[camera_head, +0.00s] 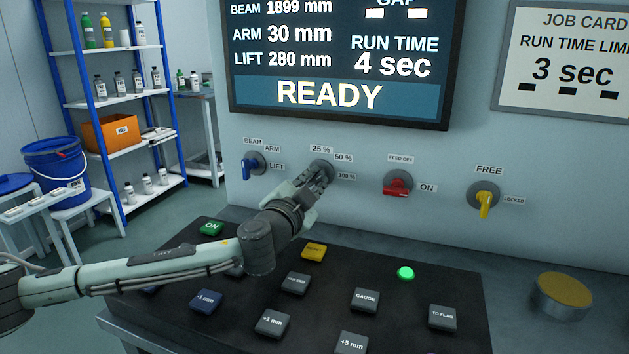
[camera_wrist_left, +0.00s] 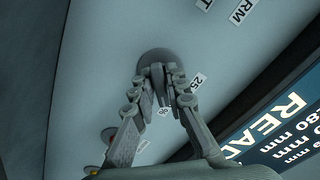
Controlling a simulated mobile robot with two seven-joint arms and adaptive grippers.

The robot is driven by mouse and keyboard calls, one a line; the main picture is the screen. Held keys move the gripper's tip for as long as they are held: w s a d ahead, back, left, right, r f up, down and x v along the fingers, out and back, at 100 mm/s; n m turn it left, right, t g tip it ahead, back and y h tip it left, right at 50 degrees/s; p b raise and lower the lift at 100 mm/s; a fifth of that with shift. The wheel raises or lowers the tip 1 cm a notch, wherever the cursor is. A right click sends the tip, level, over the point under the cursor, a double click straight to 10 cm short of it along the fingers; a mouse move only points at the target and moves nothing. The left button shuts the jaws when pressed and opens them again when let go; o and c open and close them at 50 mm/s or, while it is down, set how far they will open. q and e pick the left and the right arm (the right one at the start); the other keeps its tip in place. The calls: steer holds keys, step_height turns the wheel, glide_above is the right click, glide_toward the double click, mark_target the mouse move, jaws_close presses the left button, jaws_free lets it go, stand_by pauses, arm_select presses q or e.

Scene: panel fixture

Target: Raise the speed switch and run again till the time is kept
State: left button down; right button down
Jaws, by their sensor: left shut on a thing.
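The speed switch (camera_head: 321,166) is a grey rotary knob on the wall panel, with labels 25 %, 50 % and 100 % around it. My left gripper (camera_head: 322,178) is shut on its handle and hides most of it, so I cannot tell its setting. In the left wrist view, the fingers (camera_wrist_left: 165,82) close around the handle in front of the round switch base (camera_wrist_left: 156,60). The screen (camera_head: 340,65) reads READY and RUN TIME 4 sec. The job card (camera_head: 565,60) gives a run time limit of 3 sec. My right gripper is out of view.
Beside the switch are a blue selector (camera_head: 252,163), a red feed switch (camera_head: 397,187) and a yellow lock switch (camera_head: 485,199). Below, the black console (camera_head: 430,285) holds several buttons, a green ON button (camera_head: 211,228) and a lit green lamp (camera_head: 405,273). My left arm crosses above it.

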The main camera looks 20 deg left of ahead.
arm_select(q)
steer(key=m, duration=0.4)
steer(key=shift+m, duration=2.2)
steer(key=c, duration=1.6)
jaws_free()
steer(key=s, duration=1.2)
steer(key=shift+a, duration=0.25)
